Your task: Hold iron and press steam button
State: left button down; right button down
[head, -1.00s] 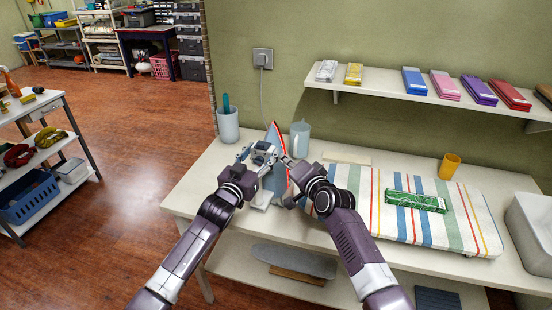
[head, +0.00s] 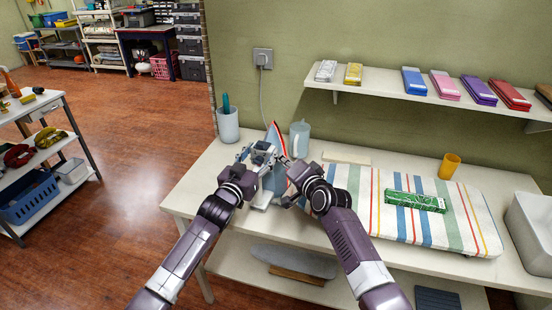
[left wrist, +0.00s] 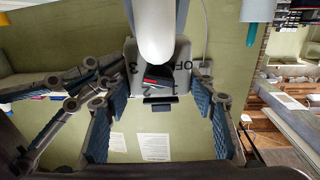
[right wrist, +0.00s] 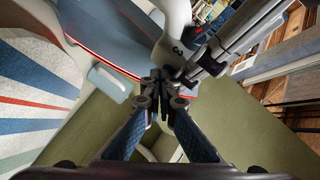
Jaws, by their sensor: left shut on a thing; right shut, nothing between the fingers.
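The iron (head: 274,138), blue-grey with a red edge, is tipped up at the left end of the worktable, partly hidden by my grippers. My left gripper (head: 262,155) is shut on it. The left wrist view shows the iron's white handle (left wrist: 157,30), dial marks and a small red-and-black part (left wrist: 157,76) between the blue finger pads (left wrist: 168,115). I cannot tell for certain which part is the steam button. My right gripper (right wrist: 160,78) is shut and empty, its tips close to the iron's white body (right wrist: 178,40); contact is unclear.
A light blue mug (head: 299,140) stands just behind the iron, and a grey holder (head: 228,125) stands left. A striped padded cloth (head: 455,220) bearing a green box (head: 415,201) covers the right side. A wall shelf (head: 435,98) hangs above.

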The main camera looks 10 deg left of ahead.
jog(key=shift+s+d, duration=0.15)
jog(key=shift+d, duration=0.55)
jog(key=d, duration=0.5)
jog(key=shift+s, duration=0.35)
pick_arm(q)
jog(key=c, duration=0.8)
grip_release()
jog(key=shift+s, duration=0.1)
